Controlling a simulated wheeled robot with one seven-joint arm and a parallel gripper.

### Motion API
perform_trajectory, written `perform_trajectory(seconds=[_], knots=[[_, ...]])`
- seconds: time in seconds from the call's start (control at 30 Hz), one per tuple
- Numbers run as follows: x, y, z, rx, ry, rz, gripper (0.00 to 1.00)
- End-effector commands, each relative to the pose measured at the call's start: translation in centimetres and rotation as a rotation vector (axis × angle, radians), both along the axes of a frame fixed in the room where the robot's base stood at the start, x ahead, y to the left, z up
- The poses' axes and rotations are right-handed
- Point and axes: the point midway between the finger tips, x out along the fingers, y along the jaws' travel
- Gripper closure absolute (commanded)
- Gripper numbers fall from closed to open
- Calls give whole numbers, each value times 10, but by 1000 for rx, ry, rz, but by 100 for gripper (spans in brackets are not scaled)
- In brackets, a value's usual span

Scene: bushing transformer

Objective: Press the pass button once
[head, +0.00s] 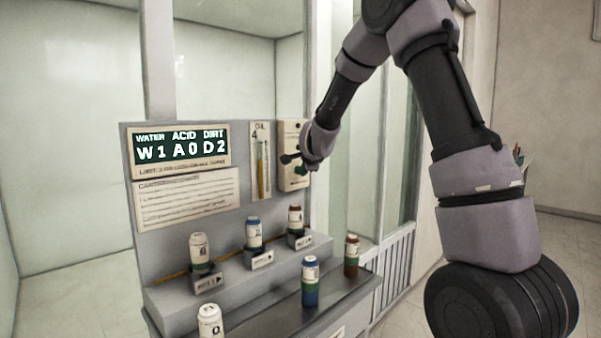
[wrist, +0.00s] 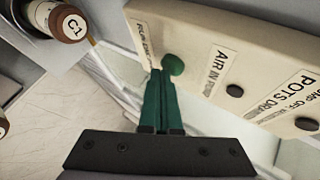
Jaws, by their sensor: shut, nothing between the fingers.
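A cream control box (head: 291,135) is fixed at the right end of the grey panel; in the wrist view it fills the upper right (wrist: 200,25). It carries a green round button (wrist: 173,64) and two dark buttons (wrist: 235,90) (wrist: 307,124). The label beside the green button is partly hidden; the others start "AIR IN" and "POTS DRAIN". I cannot read the word pass on any. My gripper (wrist: 161,72) is shut and empty, its green fingertips right beside the green button; contact cannot be told. In the head view my gripper (head: 289,158) is at the box's front.
A display (head: 180,150) reads W1 A0 D2. Several labelled bottles stand on the stepped bench, including one brown-topped bottle (head: 351,255) at its right edge. A bottle marked C1 (wrist: 60,20) shows in the wrist view. An oil gauge (head: 262,165) is left of the box.

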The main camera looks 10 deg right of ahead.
Motion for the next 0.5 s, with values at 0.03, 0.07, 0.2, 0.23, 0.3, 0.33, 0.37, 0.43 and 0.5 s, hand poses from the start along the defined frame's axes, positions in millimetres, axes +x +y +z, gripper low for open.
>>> perform_trajectory(seconds=[0.03, 0.07, 0.2, 0.23, 0.3, 0.33, 0.37, 0.43, 0.5], knots=[[-2, -1, 0, 1, 0, 1, 100], [-2, -1, 0, 1, 0, 1, 100], [-3, -1, 0, 1, 0, 1, 100], [-3, -1, 0, 1, 0, 1, 100], [-3, -1, 0, 0, 0, 0, 100], [-3, -2, 0, 0, 0, 0, 100], [-4, -3, 0, 0, 0, 0, 100], [-8, -6, 0, -1, 1, -1, 100], [-13, -10, 1, 1, 0, -2, 100]])
